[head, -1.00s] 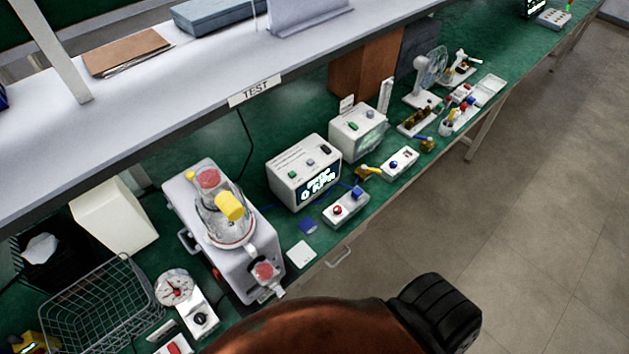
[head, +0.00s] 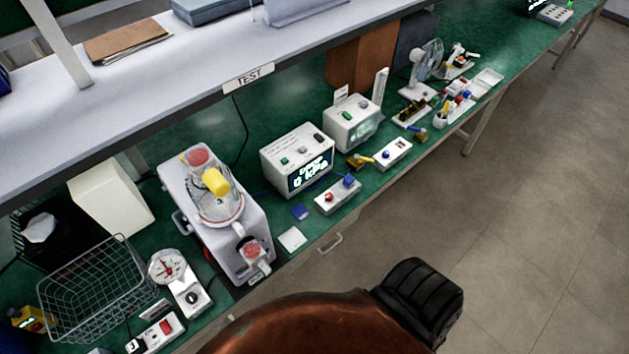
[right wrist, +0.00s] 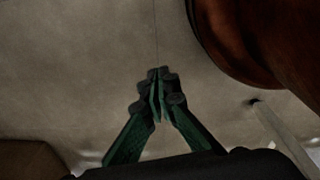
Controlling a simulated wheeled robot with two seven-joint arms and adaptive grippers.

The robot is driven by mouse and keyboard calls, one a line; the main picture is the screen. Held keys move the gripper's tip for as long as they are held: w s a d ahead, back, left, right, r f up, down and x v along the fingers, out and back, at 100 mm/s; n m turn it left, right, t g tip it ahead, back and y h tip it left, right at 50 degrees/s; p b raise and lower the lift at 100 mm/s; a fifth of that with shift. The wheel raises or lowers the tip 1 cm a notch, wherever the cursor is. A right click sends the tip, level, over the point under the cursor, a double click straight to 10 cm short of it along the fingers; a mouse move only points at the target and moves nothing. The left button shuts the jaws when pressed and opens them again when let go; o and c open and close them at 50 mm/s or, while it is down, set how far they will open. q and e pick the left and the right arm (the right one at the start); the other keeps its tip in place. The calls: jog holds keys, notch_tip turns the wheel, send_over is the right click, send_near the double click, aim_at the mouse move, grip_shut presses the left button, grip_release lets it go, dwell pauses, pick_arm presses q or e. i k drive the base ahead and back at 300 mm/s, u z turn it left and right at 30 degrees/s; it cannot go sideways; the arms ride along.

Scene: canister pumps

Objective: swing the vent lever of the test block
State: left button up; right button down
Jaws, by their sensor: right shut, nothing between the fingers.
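Two small brass-coloured fittings with levers lie along the bench front in the head view: one with a yellow lever (head: 362,160) and one with a blue lever (head: 419,134). I cannot tell for certain which is the test block. A larger grey unit (head: 245,255) with a clear dome and a yellow top piece (head: 215,182) stands to their left. My right gripper (right wrist: 158,92) is shut and empty in the right wrist view, over bare floor, away from the bench things. My left gripper is not in view.
A white box (head: 298,160) with a lit kPa display stands near the yellow-levered fitting, with a button box (head: 338,195) before it. A wire basket (head: 92,290) and a dial gauge (head: 167,266) are at left. A shelf marked TEST (head: 248,78) overhangs the bench. The floor at right is clear.

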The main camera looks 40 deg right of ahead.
aim_at(356, 156)
jog(key=k, duration=0.9)
jog(key=z, duration=1.1)
